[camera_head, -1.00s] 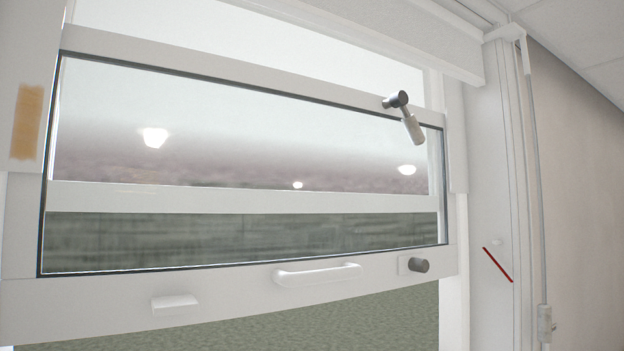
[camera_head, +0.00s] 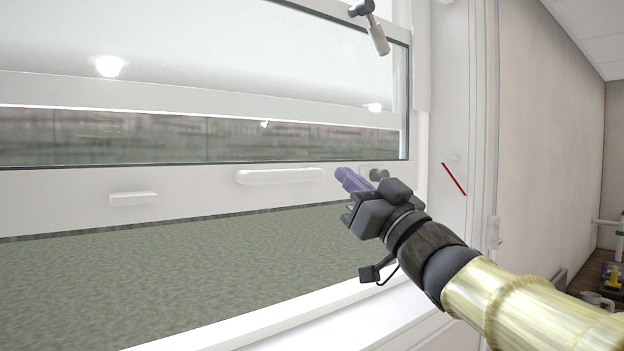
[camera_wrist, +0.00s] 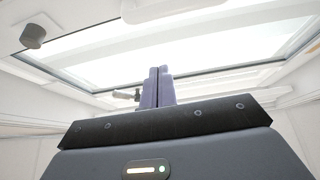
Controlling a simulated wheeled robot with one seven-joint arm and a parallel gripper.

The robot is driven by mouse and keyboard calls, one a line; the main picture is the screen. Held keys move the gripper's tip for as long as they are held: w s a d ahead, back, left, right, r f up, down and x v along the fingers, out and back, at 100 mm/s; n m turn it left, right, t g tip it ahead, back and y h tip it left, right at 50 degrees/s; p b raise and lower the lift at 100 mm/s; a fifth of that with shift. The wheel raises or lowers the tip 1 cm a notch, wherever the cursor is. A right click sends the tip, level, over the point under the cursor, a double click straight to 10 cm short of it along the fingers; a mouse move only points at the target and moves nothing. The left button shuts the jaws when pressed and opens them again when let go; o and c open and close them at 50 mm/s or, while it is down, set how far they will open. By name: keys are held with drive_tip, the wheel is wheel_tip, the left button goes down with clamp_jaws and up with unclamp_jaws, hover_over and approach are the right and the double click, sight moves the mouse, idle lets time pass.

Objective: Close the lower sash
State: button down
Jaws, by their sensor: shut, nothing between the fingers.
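The lower sash (camera_head: 205,190) is a white framed window, raised, with an open gap below it showing green ground outside. A white bar handle (camera_head: 279,176) and a small white block (camera_head: 133,198) are on its bottom rail, with a dark round knob (camera_head: 379,175) at the rail's right end. My gripper (camera_head: 343,174) is shut and empty, its purple fingers in front of the rail between the handle and the knob; contact cannot be told. In the wrist view the shut fingers (camera_wrist: 158,86) point up towards the sash, with the knob (camera_wrist: 33,36) at upper left and the handle (camera_wrist: 170,8) at top.
The white sill (camera_head: 300,315) runs below the gap. A grey latch with a pale grip (camera_head: 375,35) hangs at the upper right of the sash. The white jamb (camera_head: 455,120) bears a red line. Small items (camera_head: 612,275) lie on a shelf at far right.

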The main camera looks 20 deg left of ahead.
drive_tip(key=shift+s+a+r, duration=0.1)
drive_tip(key=shift+s+r, duration=0.05)
drive_tip(key=shift+r, duration=0.1)
drive_tip(key=p+x, duration=0.6)
drive_tip(key=x, duration=0.4)
drive_tip(key=f, duration=0.4)
drive_tip(key=shift+a, duration=0.3)
